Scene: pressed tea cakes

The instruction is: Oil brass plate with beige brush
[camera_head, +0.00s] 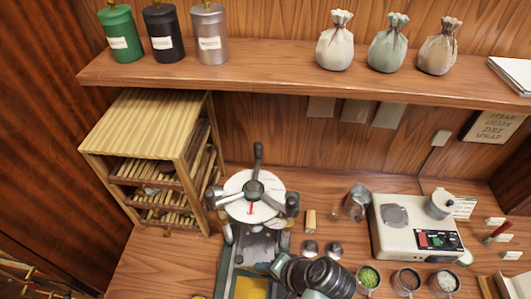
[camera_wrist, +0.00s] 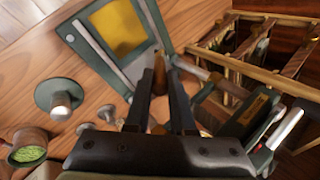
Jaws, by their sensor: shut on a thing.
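The brass plate (camera_head: 252,288) is a yellow square set in a green and grey frame at the bottom of the head view. It also shows at the upper left of the wrist view (camera_wrist: 118,28). My gripper (camera_wrist: 163,72) is shut on a thin brown-tan thing, which I take to be the beige brush (camera_wrist: 159,52). Its tip points toward the plate's frame, to the right of the yellow face in the wrist view. Contact with the plate cannot be told. The fingers hide most of the brush. In the head view my wrist is just right of the frame.
The press (camera_head: 255,190) with its round white dial stands behind the plate. A slatted wooden rack (camera_head: 150,140) is at left. Two metal knobs (camera_head: 309,247), small bowls (camera_head: 368,277) and a scale (camera_head: 415,230) stand at right. A shelf (camera_head: 270,75) runs above.

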